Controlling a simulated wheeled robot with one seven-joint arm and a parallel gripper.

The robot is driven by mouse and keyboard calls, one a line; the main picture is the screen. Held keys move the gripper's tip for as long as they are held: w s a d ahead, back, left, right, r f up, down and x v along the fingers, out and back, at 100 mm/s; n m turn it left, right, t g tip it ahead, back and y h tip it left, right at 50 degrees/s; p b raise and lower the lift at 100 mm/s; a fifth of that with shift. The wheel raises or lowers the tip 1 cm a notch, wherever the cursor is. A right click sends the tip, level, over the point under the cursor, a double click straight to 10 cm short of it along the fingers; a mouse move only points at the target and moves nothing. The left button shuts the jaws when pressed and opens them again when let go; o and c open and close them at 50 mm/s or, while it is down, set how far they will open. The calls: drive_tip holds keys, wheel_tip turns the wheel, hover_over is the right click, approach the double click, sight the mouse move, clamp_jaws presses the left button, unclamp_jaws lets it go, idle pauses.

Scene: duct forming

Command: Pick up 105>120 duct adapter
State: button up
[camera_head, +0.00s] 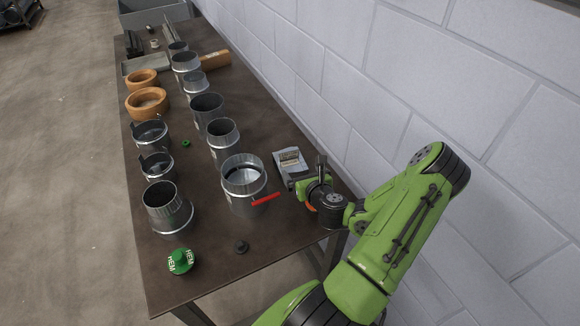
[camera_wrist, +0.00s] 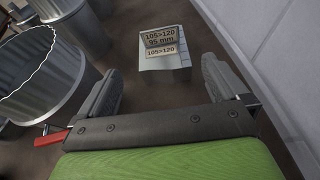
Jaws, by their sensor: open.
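A small grey piece (camera_head: 290,163) lies on the table near the wall side, beside the large near metal duct ring. In the wrist view the grey piece (camera_wrist: 163,62) bears tan labels reading "105>120 95 mm" and "105>120". Its full shape is hard to tell, and I cannot tell whether it is the adapter itself. My gripper (camera_head: 306,174) is open and empty, just on the near right side of the piece. In the wrist view the fingers of my gripper (camera_wrist: 159,75) stand wide apart, with the labelled piece between and beyond them.
An open metal duct ring (camera_head: 245,184) stands close left of my gripper. A red bar (camera_head: 266,199) is between them. Two rows of metal ducts and wooden rings (camera_head: 147,103) fill the table. A green cap (camera_head: 180,261) lies in front. The block wall (camera_head: 340,75) is close on the right.

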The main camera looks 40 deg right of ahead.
sight(289, 155)
drive_tip(key=p+x, duration=0.3)
drive_tip(key=x, duration=0.9)
drive_tip(key=shift+w+d+f, duration=0.1)
drive_tip(key=shift+w+f, duration=0.05)
drive_tip(key=shift+c, duration=0.3)
drive_tip(key=c, duration=1)
drive_tip(key=shift+c, duration=0.2)
